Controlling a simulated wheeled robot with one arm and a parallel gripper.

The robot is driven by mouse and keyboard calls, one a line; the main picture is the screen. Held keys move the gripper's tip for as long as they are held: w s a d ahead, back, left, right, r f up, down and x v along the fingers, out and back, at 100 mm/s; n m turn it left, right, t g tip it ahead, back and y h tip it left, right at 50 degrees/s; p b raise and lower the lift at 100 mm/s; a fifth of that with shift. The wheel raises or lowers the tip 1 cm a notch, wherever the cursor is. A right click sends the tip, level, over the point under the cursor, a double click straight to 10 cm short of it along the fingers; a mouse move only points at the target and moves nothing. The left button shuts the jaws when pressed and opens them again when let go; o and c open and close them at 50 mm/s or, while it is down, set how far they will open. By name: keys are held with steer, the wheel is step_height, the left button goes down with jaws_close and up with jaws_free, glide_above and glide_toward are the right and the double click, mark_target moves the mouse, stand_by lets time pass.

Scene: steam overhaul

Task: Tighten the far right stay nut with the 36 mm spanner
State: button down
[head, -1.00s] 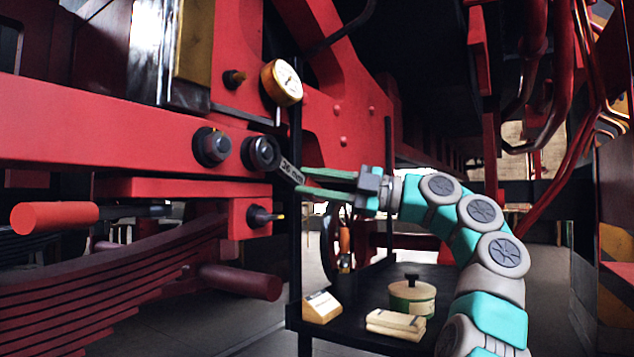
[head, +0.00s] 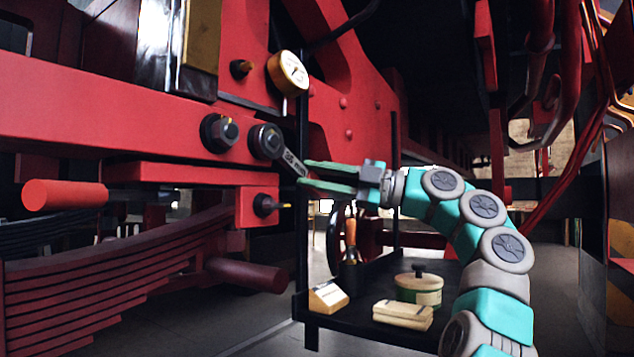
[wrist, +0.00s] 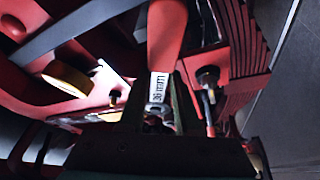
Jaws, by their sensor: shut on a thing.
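The 36 mm spanner (head: 293,161) is a dark grey bar with a white "36 mm" label. Its ring end is at the right stay nut (head: 265,141) on the red frame beam; I cannot tell how fully it sits over it. The bar slopes down to the right into my gripper (head: 305,175), whose long green fingers are shut on its outer part. The left stay nut (head: 219,133) is bare. In the wrist view the spanner's label (wrist: 159,86) shows between my fingers (wrist: 158,118).
A brass-rimmed gauge (head: 288,73) stands just above the right nut. A bolt (head: 265,205) sticks out below it. A red cylinder (head: 62,194) juts out at left above leaf springs (head: 120,270).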

steer(key=shift+s+a+f+m+b, duration=0.15)
steer(key=shift+f+m+b, duration=0.2)
steer(key=shift+b, duration=0.25)
steer(key=shift+s+f+m+t+b, duration=0.25)
steer(key=shift+m+t+b, duration=0.2)
steer(key=shift+b, duration=0.5)
steer(key=shift+w+r+p, duration=0.2)
steer(key=shift+r+p, duration=0.15)
steer(key=shift+p, duration=0.3)
steer(key=shift+w+r+n+g+p, duration=0.2)
steer(key=shift+n+p, duration=0.3)
steer(key=shift+p, duration=0.35)
steer(key=shift+s+f, duration=0.1)
steer(key=shift+s+d, duration=0.1)
steer(key=shift+d, duration=0.2)
steer(key=shift+s+d, duration=0.25)
steer(key=shift+d, duration=0.05)
steer(key=shift+s+d+b, duration=0.25)
steer(key=shift+s+d, duration=0.4)
steer(key=shift+d, duration=0.2)
steer(key=shift+s+d+b, duration=0.2)
steer(key=shift+s+d, duration=0.45)
steer(key=shift+d, duration=0.15)
